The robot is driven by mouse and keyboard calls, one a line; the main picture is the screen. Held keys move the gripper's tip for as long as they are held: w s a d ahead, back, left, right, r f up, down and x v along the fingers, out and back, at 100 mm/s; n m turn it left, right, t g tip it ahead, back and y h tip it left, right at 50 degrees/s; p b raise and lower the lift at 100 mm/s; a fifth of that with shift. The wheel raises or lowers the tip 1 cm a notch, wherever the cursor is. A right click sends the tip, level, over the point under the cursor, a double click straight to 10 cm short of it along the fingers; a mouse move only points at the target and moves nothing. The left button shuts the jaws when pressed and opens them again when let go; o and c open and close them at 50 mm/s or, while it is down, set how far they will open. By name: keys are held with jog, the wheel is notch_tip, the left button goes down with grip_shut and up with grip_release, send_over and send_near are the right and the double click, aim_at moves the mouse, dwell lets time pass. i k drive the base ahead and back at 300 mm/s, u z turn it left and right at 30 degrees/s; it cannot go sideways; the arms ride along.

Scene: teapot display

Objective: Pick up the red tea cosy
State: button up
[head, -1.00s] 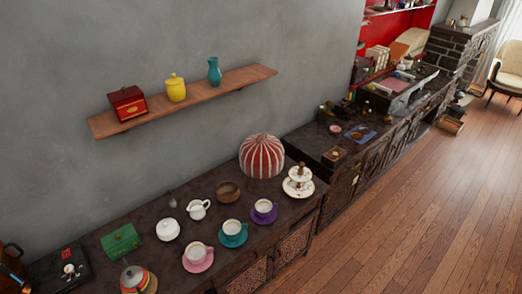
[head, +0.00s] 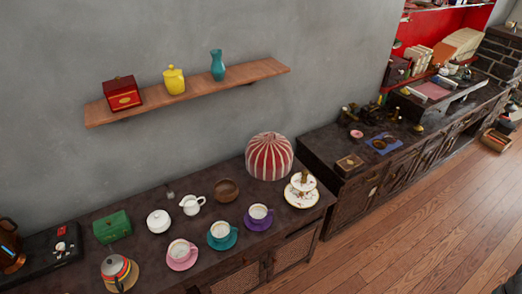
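The red tea cosy (head: 269,157) is a dome with red and pale vertical stripes. It stands upright at the back right of the dark sideboard (head: 150,262), close to the wall. Whatever may be under it is hidden. My gripper cannot be made out in the head view, and nothing is touching the cosy.
The purple cup (head: 259,215), teal cup (head: 222,234) and pink cup (head: 181,254) stand in front. A wooden shelf (head: 210,92) hangs above. Floor (head: 420,232) is open at right.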

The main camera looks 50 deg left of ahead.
aim_at(269, 156)
jog(key=u, duration=0.2)
jog(key=i, duration=0.65)
jog(key=u, duration=0.85)
jog(key=i, duration=0.55)
jog(key=u, duration=0.85)
jog(key=i, duration=0.85)
jog(key=u, duration=0.35)
jog(key=k, duration=0.9)
jog(key=u, duration=0.1)
